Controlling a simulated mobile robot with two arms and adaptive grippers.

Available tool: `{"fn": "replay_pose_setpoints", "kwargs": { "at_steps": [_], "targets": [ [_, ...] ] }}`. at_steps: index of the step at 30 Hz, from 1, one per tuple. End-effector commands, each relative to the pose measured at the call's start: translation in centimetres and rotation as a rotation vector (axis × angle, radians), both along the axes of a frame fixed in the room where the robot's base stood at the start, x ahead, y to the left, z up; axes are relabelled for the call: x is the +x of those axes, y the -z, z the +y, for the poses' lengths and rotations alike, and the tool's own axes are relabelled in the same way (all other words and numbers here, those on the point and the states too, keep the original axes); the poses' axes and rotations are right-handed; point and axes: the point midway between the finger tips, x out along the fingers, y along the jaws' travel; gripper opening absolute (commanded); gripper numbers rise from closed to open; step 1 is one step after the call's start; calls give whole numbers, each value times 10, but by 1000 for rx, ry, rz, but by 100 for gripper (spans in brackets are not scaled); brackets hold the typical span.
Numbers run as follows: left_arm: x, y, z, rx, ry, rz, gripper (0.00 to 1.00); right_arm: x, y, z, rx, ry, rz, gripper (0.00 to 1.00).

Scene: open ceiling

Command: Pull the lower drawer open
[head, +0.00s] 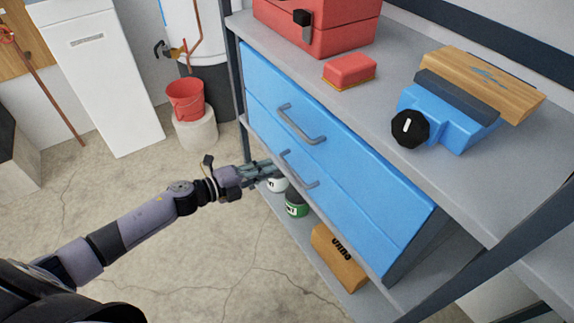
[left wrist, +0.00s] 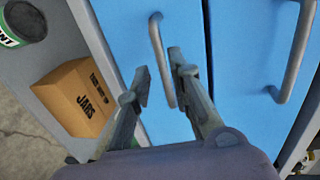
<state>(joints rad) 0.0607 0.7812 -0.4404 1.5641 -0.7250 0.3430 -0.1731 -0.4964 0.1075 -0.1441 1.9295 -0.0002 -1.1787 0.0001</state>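The lower drawer (head: 340,200) is the lower blue front of a two-drawer unit on the shelf, and it looks closed. Its grey bar handle (head: 299,170) shows in the head view and also in the left wrist view (left wrist: 157,40). My left gripper (head: 272,169) is at the left end of this handle. In the left wrist view its fingers (left wrist: 160,72) are apart, one on each side of the bar. A narrow gap shows; I cannot tell whether either finger touches it. My right gripper is in neither view.
The upper drawer's handle (head: 300,125) is just above. Below the unit, a lower shelf holds a cardboard box (head: 338,258) and cans, including a green one (head: 296,205). A red bucket (head: 186,98) stands at the back. The floor before the shelf is clear.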

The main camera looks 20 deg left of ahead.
Motion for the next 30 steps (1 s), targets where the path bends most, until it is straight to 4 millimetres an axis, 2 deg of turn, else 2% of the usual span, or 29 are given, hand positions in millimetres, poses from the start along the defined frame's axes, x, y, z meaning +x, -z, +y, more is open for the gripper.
{"fn": "replay_pose_setpoints", "kwargs": {
  "at_steps": [1, 6, 12, 24, 30],
  "targets": [
    [10, 1, -8, -2, 0, -3, 20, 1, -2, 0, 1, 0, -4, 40],
    [35, 8, -27, -1, 0, -3, 20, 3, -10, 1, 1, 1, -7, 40],
    [52, 14, -41, -1, -1, 0, 20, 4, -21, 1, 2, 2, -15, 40],
    [57, 15, -44, 0, 0, 0, 19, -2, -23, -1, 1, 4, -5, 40],
    [56, 15, -44, 0, 0, 0, 6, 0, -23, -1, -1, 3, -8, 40]
  ]
}}
